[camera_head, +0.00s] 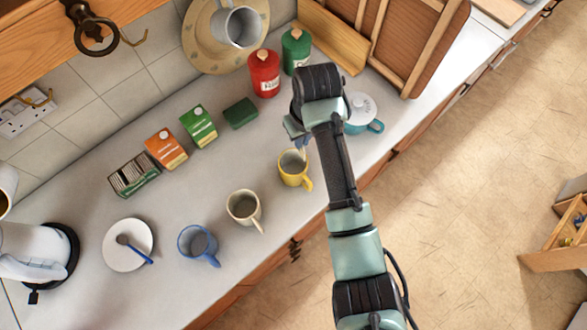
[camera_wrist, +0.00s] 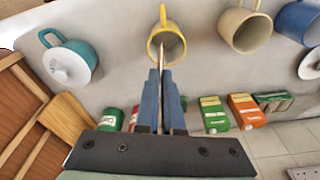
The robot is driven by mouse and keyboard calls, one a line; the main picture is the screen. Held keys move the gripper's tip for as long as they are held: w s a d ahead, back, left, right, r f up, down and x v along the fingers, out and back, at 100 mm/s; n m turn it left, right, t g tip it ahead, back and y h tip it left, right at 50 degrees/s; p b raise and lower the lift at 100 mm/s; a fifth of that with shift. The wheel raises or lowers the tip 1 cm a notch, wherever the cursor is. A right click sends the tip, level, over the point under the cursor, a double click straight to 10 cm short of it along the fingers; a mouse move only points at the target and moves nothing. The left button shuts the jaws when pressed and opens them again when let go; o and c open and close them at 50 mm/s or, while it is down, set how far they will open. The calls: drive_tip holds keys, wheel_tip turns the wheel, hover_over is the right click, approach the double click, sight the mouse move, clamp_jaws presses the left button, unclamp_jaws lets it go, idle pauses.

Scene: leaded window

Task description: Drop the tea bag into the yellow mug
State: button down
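The yellow mug (camera_head: 293,174) stands upright on the worktop, its handle toward the front edge. It also shows in the wrist view (camera_wrist: 181,49), just beyond my fingertips. My gripper (camera_head: 297,133) is above the mug, pointing down. In the wrist view its blue fingers (camera_wrist: 162,80) are close together on a thin pale thing, which looks like the tea bag (camera_wrist: 162,57) seen edge-on. The tea bag's lower end overlaps the mug's opening in the wrist view. I cannot tell whether it is below the rim.
A cream mug (camera_head: 244,207) and a blue mug (camera_head: 198,244) stand to the left. A teal lidded pot (camera_head: 362,113) is close to the right of my arm. Orange (camera_head: 165,148) and green (camera_head: 198,126) cartons, an open packet box (camera_head: 134,175) and red canister (camera_head: 264,75) stand behind.

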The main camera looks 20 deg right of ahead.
drive_tip(key=shift+f+b, duration=1.1)
drive_tip(key=shift+f, duration=0.4)
drive_tip(key=c, duration=1)
unclamp_jaws()
drive_tip(key=shift+r, duration=0.1)
drive_tip(key=r, duration=0.2)
drive_tip(key=r+b, duration=0.1)
drive_tip(key=r, duration=0.2)
drive_tip(key=s+r+b, duration=0.1)
drive_tip(key=r, duration=0.1)
drive_tip(key=shift+r, duration=0.3)
drive_tip(key=r+p, duration=0.3)
drive_tip(key=s+r+p, duration=0.1)
drive_tip(key=r+p, duration=0.1)
drive_tip(key=shift+d+r, duration=0.1)
